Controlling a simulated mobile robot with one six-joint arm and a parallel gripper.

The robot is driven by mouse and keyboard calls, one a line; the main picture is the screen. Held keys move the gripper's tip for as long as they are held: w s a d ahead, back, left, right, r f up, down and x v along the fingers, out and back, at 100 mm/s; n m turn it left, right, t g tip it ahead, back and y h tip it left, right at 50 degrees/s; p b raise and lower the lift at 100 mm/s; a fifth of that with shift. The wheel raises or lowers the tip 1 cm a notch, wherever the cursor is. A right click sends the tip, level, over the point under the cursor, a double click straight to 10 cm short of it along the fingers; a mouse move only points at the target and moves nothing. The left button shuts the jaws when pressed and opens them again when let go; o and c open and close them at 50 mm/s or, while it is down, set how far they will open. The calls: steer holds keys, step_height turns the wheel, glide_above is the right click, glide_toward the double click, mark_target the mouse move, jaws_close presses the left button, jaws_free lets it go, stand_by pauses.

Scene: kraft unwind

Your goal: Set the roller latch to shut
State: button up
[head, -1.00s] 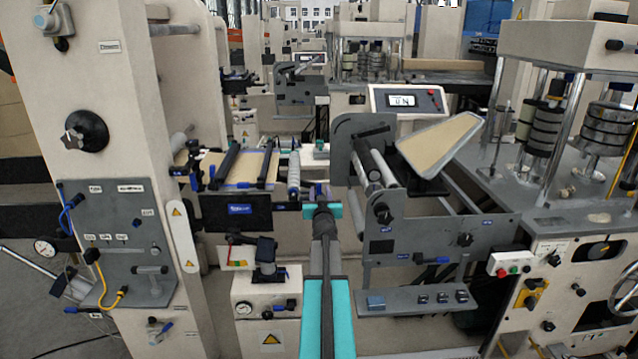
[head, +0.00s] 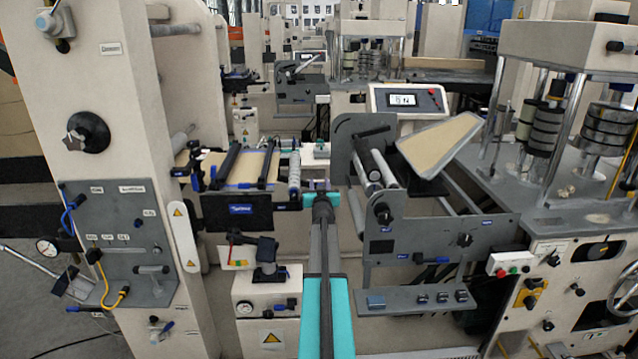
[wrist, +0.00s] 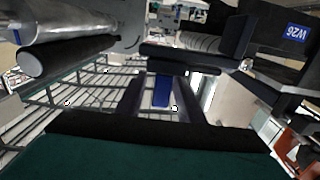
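My gripper (head: 319,187) is at the right end of the roller frame (head: 237,216), between it and the grey side plate. In the wrist view its two grey fingers (wrist: 163,95) stand apart, with a small blue part (wrist: 162,91) showing between them. I cannot tell whether the fingers touch this part, or whether it belongs to the roller latch. A dark bar (wrist: 180,62) crosses just beyond the fingertips. The latch is not clearly recognisable, and its position cannot be read; in the head view my gripper covers much of that spot.
A dark roller (wrist: 70,52) lies close on the left in the wrist view, and a dark block with a blue label (wrist: 294,32) on the right. In the head view, the grey side plate (head: 352,140) with rollers stands close right of my gripper. A display (head: 404,99) stands behind.

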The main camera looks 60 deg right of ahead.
steer(key=shift+w+d, duration=0.3)
steer(key=shift+d, duration=0.1)
